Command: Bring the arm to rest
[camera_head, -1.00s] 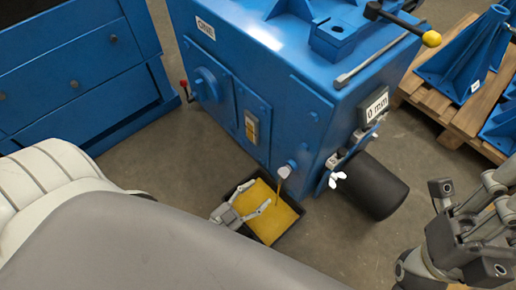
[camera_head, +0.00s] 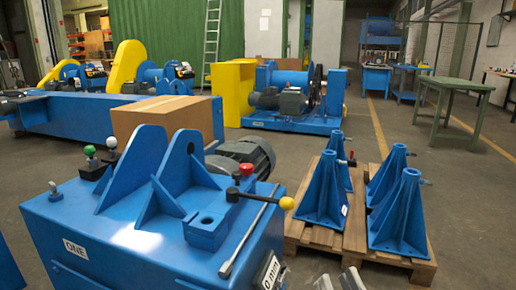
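Only the grey tips of my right gripper (camera_head: 338,282) show, at the bottom edge right of the blue machine. The rest of it is cut off, so its opening cannot be judged. I see nothing held in the visible part. My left gripper and arm are out of view. The blue machine (camera_head: 140,238) labelled ONE stands at the lower left. On its top are upright blue brackets, a lever with a yellow knob (camera_head: 287,203) and a red knob (camera_head: 246,169). Its 0 mm plate (camera_head: 270,271) is partly cut off at the bottom edge.
A wooden pallet (camera_head: 318,236) with several blue stands (camera_head: 400,215) is on the right. Behind the machine are a cardboard box (camera_head: 160,113) and a dark motor (camera_head: 245,153). A green table (camera_head: 455,85) stands far right. Floor is clear right of the pallet.

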